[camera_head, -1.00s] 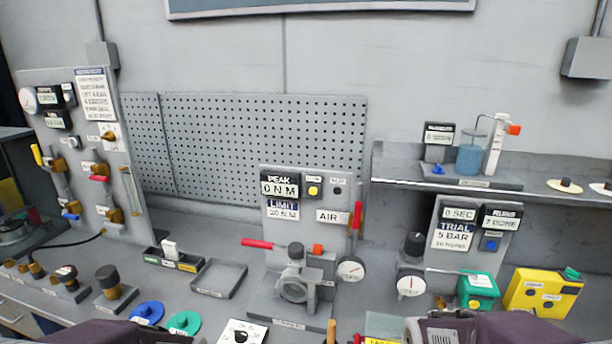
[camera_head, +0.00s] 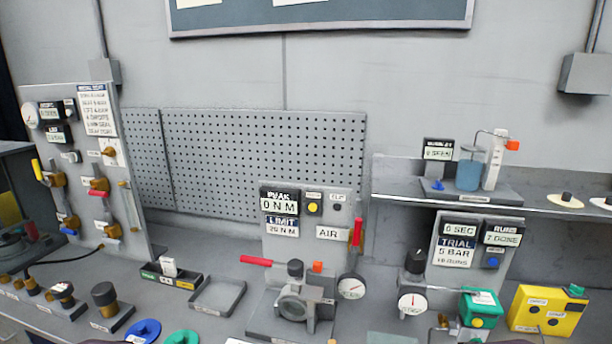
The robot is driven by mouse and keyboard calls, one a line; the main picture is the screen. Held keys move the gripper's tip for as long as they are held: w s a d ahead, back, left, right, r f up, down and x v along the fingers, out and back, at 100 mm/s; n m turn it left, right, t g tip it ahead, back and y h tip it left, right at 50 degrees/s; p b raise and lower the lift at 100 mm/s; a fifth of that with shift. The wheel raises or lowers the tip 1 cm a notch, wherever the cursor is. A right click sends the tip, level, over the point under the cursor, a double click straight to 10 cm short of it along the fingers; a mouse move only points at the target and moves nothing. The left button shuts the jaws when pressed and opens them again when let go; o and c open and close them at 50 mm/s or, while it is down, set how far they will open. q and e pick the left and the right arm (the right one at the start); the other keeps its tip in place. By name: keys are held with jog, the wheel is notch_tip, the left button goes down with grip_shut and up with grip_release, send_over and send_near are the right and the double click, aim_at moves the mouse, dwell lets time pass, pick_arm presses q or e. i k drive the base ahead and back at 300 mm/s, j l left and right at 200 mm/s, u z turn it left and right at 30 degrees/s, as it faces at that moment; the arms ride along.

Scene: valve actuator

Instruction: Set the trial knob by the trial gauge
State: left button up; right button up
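The trial panel (camera_head: 456,252) stands at the right and reads TRIAL 5 BAR, with small displays above. The black trial knob (camera_head: 415,262) sits upright at its left side. The round white trial gauge (camera_head: 411,303) is just below the knob; its needle points roughly up, but its scale is too small to read. A green box (camera_head: 481,308) with a yellow button stands right of the gauge. Neither of my grippers shows; only slivers of what look like my arms reach the bottom edge. Nothing of mine touches the knob.
A valve stand (camera_head: 293,305) with a red lever and a second gauge (camera_head: 351,286) is left of the trial gauge. A yellow box (camera_head: 547,309) is at the far right. A shelf (camera_head: 550,205) overhangs behind the trial panel. An empty tray (camera_head: 218,296) lies at centre left.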

aim_at(415, 263)
jog(key=j+z, duration=0.15)
jog(key=z, duration=0.35)
jog(key=k+j+z, duration=0.1)
jog(key=z, duration=0.35)
